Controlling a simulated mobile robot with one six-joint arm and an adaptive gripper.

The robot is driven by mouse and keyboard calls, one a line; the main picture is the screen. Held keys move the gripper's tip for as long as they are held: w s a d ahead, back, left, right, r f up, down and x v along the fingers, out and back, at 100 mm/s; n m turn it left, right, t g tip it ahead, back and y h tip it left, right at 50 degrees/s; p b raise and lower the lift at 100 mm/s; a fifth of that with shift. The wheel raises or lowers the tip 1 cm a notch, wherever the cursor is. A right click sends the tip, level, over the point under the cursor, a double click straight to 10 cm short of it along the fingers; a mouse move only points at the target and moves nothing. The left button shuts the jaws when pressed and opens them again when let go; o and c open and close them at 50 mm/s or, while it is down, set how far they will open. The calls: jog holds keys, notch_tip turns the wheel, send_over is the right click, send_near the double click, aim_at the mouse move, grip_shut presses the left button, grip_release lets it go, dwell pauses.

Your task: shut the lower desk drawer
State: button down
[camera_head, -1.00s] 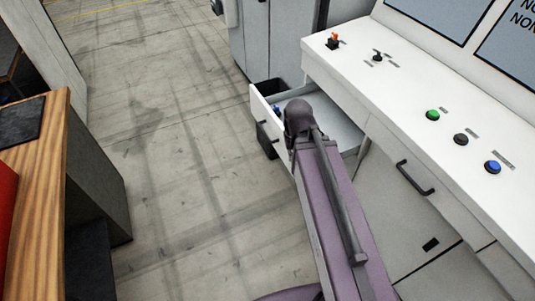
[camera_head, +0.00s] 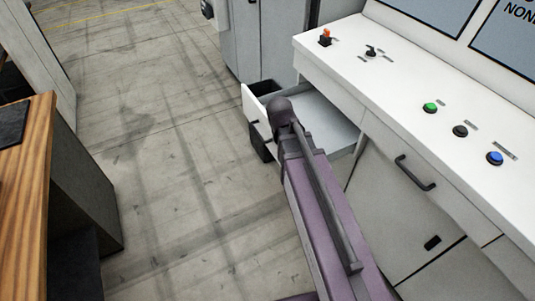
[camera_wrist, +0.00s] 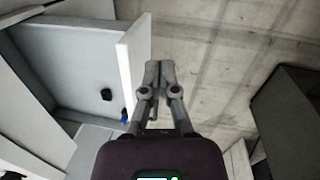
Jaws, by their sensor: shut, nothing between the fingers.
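The white desk drawer (camera_head: 333,128) is pulled out of the control desk in the head view. Its front panel (camera_head: 254,112) faces left, and part of the drawer is hidden behind my arm. I cannot tell from its position whether another drawer sits above it. In the wrist view the open drawer (camera_wrist: 75,70) lies to the left, with a small black item (camera_wrist: 106,94) and a blue item (camera_wrist: 124,115) by its front panel (camera_wrist: 132,62). My gripper (camera_wrist: 159,66) is shut and empty, just outside that panel. I cannot tell if they touch.
The white desk (camera_head: 400,85) carries several buttons and switches. A closed compartment with a dark handle (camera_head: 415,173) is below its top. A wood-topped table (camera_head: 30,170) is at left; open concrete floor (camera_head: 170,150) lies between.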

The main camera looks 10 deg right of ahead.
jog(key=w+a+f+n+t+h+b, duration=0.1)
jog(key=w+a+f+n+h+b, duration=0.2)
jog(key=w+a+f+n+b, duration=0.3)
jog(key=w+a+f+n+t+h+b, duration=0.1)
jog(key=w+a+f+n+h+b, duration=0.2)
jog(key=w+a+f+n+b, duration=0.3)
jog(key=w+f+n+b, duration=0.1)
jog(key=w+n+b, duration=0.3)
jog(key=w+b, duration=0.1)
jog(key=shift+a+f+n+t+h, duration=0.15)
jog(key=shift+n+t+h, duration=0.15)
jog(key=shift+n+t, duration=0.1)
jog(key=shift+w+f, duration=0.1)
jog(key=b, duration=0.7)
send_near(275, 149)
jog(key=shift+x, duration=3.2)
